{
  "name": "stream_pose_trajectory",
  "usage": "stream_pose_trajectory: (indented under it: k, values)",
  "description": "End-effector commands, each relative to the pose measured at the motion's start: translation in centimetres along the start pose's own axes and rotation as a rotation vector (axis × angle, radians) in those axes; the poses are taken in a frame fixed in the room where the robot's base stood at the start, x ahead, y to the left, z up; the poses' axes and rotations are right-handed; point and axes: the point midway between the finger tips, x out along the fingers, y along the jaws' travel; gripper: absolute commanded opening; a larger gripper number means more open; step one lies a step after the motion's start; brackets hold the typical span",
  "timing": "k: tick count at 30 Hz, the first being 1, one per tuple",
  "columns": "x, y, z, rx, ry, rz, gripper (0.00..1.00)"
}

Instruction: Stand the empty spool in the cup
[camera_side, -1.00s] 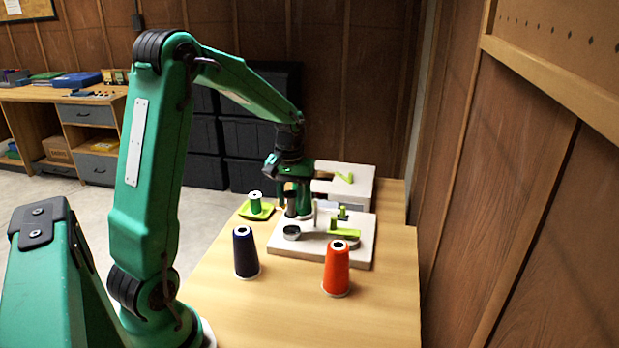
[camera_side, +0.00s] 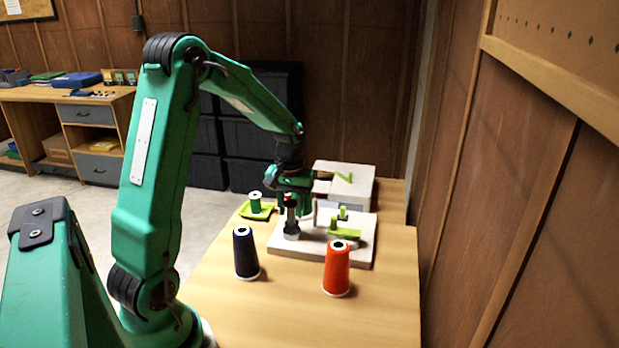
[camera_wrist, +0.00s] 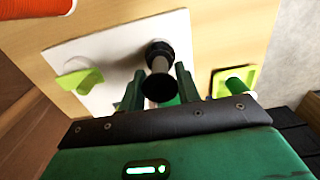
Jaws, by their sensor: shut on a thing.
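The empty spool (camera_side: 292,215), with a dark flange and a grey barrel, is upright in my gripper (camera_side: 291,201). In the wrist view the spool (camera_wrist: 158,86) stands between the two green fingers of my gripper (camera_wrist: 160,75). The small dark cup (camera_side: 291,235) sits at the front left of the white base board, directly under the spool. The cup (camera_wrist: 158,49) also shows in the wrist view at the spool's far end. The lower end of the spool meets the cup's mouth; how deep it sits inside is hidden.
The white board (camera_side: 318,249) carries a thin pale post and a lime-green lever (camera_side: 345,232). A navy cone (camera_side: 245,252) and an orange cone (camera_side: 337,268) stand in front. A green spool (camera_side: 255,201) on a lime dish is at left.

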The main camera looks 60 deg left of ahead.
Motion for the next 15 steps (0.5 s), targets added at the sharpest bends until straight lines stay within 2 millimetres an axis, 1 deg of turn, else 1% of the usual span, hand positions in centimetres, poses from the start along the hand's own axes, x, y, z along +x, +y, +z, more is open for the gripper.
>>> stream_pose_trajectory:
  k: [5, 15]
  values:
    - [0.09, 0.0, 0.0, 0.0, 0.0, 0.0, 0.2]
    - [0.96, -0.01, 0.02, 0.0, -0.001, 0.0, 0.2]
